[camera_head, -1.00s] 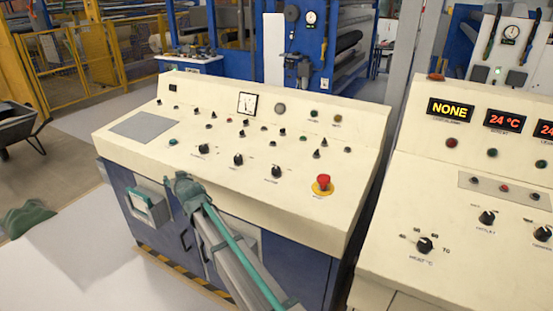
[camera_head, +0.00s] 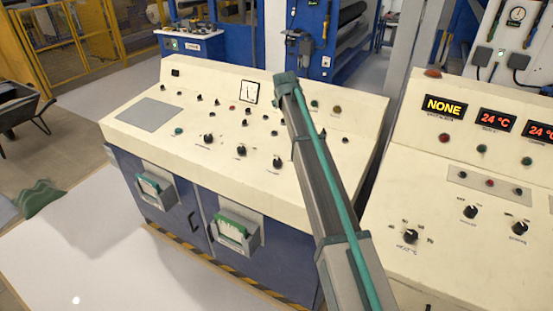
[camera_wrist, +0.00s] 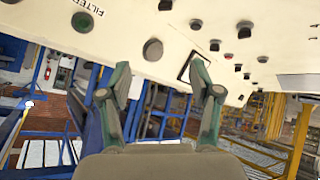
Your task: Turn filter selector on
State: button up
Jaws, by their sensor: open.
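The cream control console (camera_head: 165,83) carries several black knobs, small buttons and a dial gauge (camera_head: 249,92). In the wrist view the word FILTER (camera_wrist: 90,7) is printed on the panel at the upper left, partly cut off. A dark round control (camera_wrist: 82,21) sits beside it; I cannot tell whether it is the selector. My gripper (camera_wrist: 160,85) is open and empty, its two fingers apart at the panel's back edge. In the head view my gripper (camera_head: 286,86) is at the console's back edge, right of the gauge. My arm hides part of the panel's right side.
A second cream console (camera_head: 385,215) with a NONE display (camera_head: 444,106) stands to the right. Blue machinery (camera_head: 238,32) rises behind the first console. A yellow fence (camera_head: 85,40) and a wheelbarrow (camera_head: 22,112) are at the left. White floor lies at the front left.

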jog(key=s+a+f+n+g+b, duration=0.1)
jog(key=s+f+n+g, duration=0.1)
jog(key=s+f+g, duration=0.45)
jog(key=n+g+h, duration=0.1)
jog(key=n+g, duration=0.1)
send_near(277, 160)
jog(key=f, duration=0.3)
jog(key=f+p, duration=0.1)
jog(key=f, duration=0.5)
jog(key=shift+w+d+f+p, duration=0.1)
jog(key=shift+w+f+p, duration=0.2)
jog(key=shift+p, duration=0.1)
jog(key=shift+c, duration=0.3)
jog(key=c, duration=1.1)
